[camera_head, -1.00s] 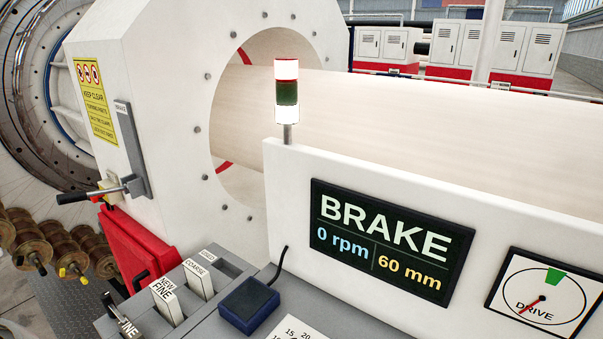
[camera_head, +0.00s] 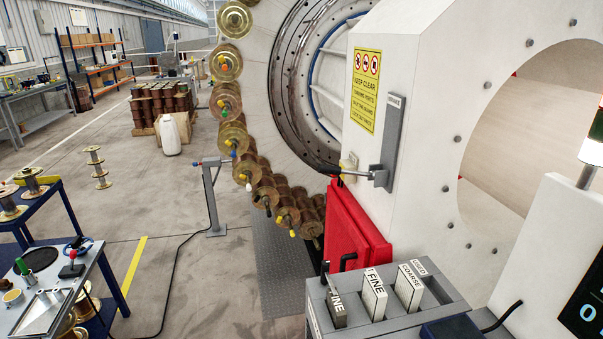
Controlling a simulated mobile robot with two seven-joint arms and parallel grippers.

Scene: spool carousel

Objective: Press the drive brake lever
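The brake lever (camera_head: 362,174) juts out to the left from the lower part of a grey upright plate (camera_head: 391,150) labelled BRAKE. This plate is on the side of the white machine housing (camera_head: 435,95). The lever lies about level, and its black grip points left. Only the left edge of the dark display (camera_head: 585,300) shows at the right. Neither of my grippers is in view, and nothing touches the lever.
A red box (camera_head: 352,230) stands below the lever. In front is a grey console with tabs marked FINE and COARSE (camera_head: 409,286). Several spools (camera_head: 235,140) hang left of the housing. A grey post (camera_head: 212,200) stands on the floor, with blue-framed carts (camera_head: 55,262) farther left.

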